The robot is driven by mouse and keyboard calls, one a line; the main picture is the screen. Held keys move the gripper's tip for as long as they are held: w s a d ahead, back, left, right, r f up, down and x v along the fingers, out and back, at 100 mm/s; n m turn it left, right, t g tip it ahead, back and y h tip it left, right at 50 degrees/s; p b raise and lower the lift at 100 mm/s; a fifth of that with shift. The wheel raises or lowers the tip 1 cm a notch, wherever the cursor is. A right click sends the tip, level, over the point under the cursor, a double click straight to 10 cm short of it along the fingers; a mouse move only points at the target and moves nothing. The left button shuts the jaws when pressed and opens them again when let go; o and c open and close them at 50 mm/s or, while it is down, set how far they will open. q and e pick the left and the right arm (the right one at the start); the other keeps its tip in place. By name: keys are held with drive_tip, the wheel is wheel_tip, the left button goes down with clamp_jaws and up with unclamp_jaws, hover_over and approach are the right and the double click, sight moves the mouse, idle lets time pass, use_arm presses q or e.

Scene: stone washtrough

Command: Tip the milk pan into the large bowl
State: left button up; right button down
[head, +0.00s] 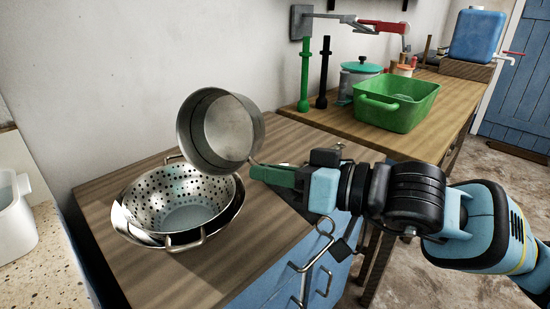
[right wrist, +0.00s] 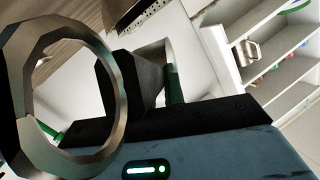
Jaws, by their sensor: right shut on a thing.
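The milk pan (head: 219,132) is a grey metal pan, tipped on its side above the worktop, with its mouth facing the camera. No contents show inside it. My right gripper (head: 264,174) is shut on its handle, at the pan's lower right. Below the pan, a shiny large bowl (head: 124,222) stands on the wooden top. A perforated colander (head: 150,205) with loop handles sits inside it and hides most of its interior. The colander's floor looks pale; I cannot tell whether liquid is there. In the right wrist view a metal ring (right wrist: 15,90) is close to the camera. My left gripper is out of view.
A green tub (head: 398,118), a lidded pot (head: 358,76) and green and black posts stand on the further counter. A blue container (head: 478,36) is at the back. A white vessel (head: 14,215) is at far left. The wooden top's front is clear.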

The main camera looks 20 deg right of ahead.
drive_tip(key=shift+r+p, duration=0.25)
drive_tip(key=shift+p, duration=0.85)
drive_tip(key=shift+s+f+p, duration=0.1)
drive_tip(key=shift+f+p, duration=0.2)
drive_tip(key=shift+p, duration=0.3)
drive_tip(key=shift+f, duration=0.1)
